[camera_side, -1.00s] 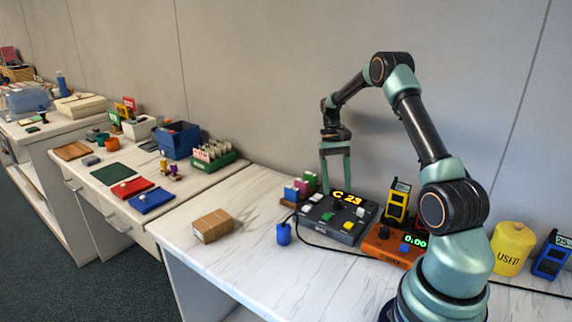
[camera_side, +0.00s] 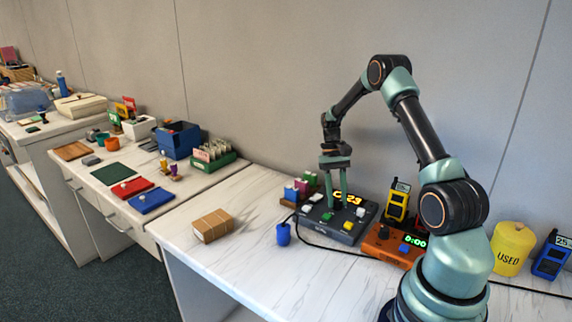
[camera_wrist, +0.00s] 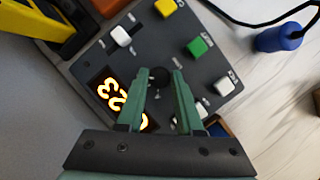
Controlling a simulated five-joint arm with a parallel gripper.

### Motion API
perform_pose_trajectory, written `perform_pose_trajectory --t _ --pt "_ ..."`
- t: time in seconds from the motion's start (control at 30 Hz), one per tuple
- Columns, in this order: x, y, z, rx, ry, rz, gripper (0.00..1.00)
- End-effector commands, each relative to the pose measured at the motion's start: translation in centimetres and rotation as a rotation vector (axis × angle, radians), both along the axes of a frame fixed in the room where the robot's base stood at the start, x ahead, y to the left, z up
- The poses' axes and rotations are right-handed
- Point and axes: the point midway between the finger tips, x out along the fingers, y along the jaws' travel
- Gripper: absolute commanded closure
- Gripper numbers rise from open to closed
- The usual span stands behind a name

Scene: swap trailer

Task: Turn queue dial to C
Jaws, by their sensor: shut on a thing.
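The dark grey queue console (camera_side: 345,229) stands on the white marbled bench, with a lit orange display (camera_side: 350,198) on its rear part; in the wrist view the display (camera_wrist: 112,92) shows digits and is partly covered. The queue dial (camera_wrist: 158,77) is a small black knob next to the display. My gripper (camera_side: 337,204) points down over the console. In the wrist view my gripper (camera_wrist: 161,77) has its green fingertips on either side of the dial, shut on it. The fingers hide parts of the dial; its pointer setting cannot be read.
White, green (camera_wrist: 197,47) and yellow (camera_wrist: 165,8) buttons and a white switch (camera_wrist: 120,36) surround the dial. An orange device (camera_side: 392,245) and a yellow meter (camera_side: 398,203) stand right of the console. A blue plug (camera_side: 283,234) and a cardboard box (camera_side: 213,226) lie left.

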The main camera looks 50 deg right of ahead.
Motion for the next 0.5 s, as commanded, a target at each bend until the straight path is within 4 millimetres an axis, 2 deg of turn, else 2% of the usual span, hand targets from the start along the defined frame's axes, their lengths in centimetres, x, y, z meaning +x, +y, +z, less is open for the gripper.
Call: perform_pose_trajectory --t 0.2,0.47,0.5 --pt "-0.05 -0.11 0.05 0.027 -0.021 0.081 1.0" --pt "-0.02 -0.1 0.06 0.029 -0.023 0.086 1.0" --pt "-0.02 -0.1 0.06 0.029 -0.023 0.086 0.5"
